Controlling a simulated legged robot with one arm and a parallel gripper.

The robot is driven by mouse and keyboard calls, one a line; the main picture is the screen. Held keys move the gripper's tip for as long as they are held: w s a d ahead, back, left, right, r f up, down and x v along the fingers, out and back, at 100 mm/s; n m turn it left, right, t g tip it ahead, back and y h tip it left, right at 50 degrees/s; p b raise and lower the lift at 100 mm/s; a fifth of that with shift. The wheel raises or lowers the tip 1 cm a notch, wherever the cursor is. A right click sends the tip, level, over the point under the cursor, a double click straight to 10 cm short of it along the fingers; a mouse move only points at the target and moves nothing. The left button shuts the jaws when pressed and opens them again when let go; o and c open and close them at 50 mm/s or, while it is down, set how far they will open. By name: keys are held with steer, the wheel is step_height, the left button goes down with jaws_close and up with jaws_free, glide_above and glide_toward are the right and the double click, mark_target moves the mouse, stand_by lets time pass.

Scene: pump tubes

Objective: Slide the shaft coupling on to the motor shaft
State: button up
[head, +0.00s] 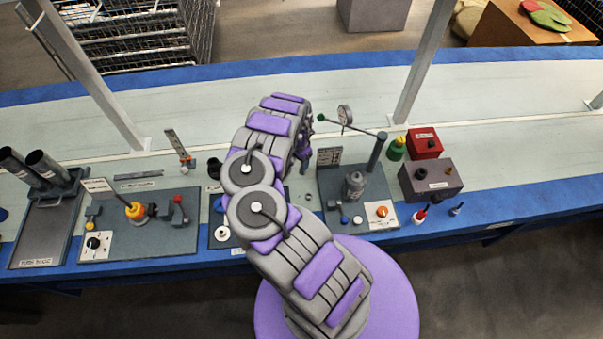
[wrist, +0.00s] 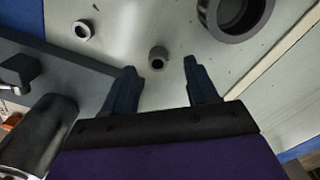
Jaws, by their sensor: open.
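A small grey cylinder with a dark bore (wrist: 158,60), which looks like the shaft coupling, stands on the pale bench top in the wrist view. My gripper (wrist: 160,66) is open, with one dark finger on each side of it. The cylinder lies between the fingertips or just beyond them; I see no contact, and its depth is hard to tell. In the head view my arm hides the gripper and this cylinder. I cannot make out the motor shaft for certain. A grey motor-like body (head: 354,185) stands on the plate right of my arm.
In the wrist view, a light ring (wrist: 82,31) lies left, a large dark ring (wrist: 240,14) lies upper right, and a dark cylinder (wrist: 48,130) stands close at lower left. In the head view, a gauge arm (head: 350,126), red box (head: 424,143) and grey box (head: 432,182) stand right.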

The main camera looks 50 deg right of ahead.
steer(key=shift+f, duration=0.2)
steer(key=f, duration=0.1)
steer(key=d+f+b, duration=0.1)
steer(key=f, duration=0.1)
steer(key=d+f+b, duration=0.1)
steer(key=f, duration=0.1)
steer(key=shift+s+d+f, duration=0.1)
steer(key=shift+s+f, duration=0.1)
steer(key=shift+s, duration=0.2)
steer(key=shift+w+f, duration=0.1)
steer(key=shift+f, duration=0.05)
steer(key=shift+a+r, duration=0.3)
steer(key=shift+a, duration=0.4)
steer(key=shift+c, duration=0.7)
steer(key=c, duration=0.3)
steer(key=shift+d+f, duration=0.15)
steer(key=shift+d, duration=0.4)
steer(key=c, duration=0.5)
steer(key=shift+a, duration=0.15)
jaws_close()
steer(key=shift+a+r, duration=0.2)
steer(key=shift+a, duration=0.05)
